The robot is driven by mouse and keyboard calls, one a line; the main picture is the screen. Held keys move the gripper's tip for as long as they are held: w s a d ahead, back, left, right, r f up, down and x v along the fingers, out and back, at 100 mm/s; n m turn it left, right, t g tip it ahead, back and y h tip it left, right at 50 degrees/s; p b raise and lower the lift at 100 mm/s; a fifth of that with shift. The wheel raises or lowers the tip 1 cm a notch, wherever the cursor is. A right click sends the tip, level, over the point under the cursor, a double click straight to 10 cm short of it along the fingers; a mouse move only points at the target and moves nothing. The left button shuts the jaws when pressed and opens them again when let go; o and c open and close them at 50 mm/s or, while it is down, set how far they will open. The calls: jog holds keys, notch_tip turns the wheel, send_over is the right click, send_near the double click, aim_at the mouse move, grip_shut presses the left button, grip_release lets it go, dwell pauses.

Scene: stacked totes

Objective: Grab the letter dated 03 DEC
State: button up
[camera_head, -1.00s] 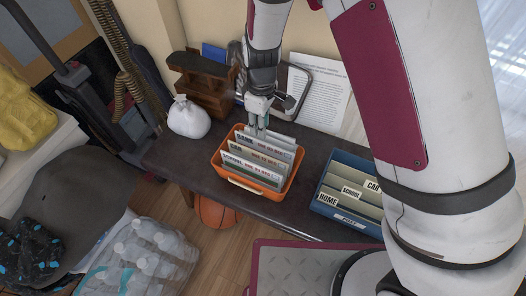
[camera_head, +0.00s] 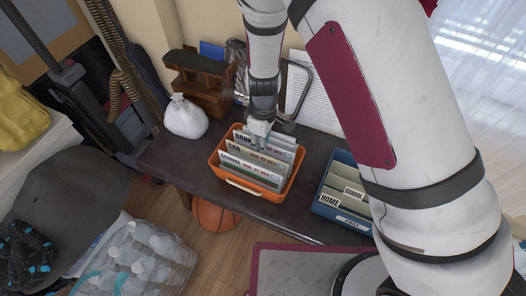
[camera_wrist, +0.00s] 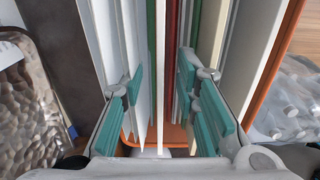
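Several white letters (camera_head: 248,173) stand upright in the orange bin (camera_head: 219,172) on the dark bench. Their headings look like BANK, CAR and SCHOOL, with red dates too small to read surely, so I cannot tell which is 03 DEC. My gripper (camera_head: 260,146) points down into the bin at the rear letters. In the wrist view my gripper (camera_wrist: 158,95) has its teal-padded fingers apart, one on each side of a thin white letter edge (camera_wrist: 160,60). Green and red edges also show between the fingers. The fingertips' depth among the letters is partly hidden.
A blue bin (camera_head: 328,211) with folders marked HOME and SCHOOL stands to the right. A white bag (camera_head: 186,117) and a brown wooden organizer (camera_head: 200,84) are at the back left.

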grip_shut()
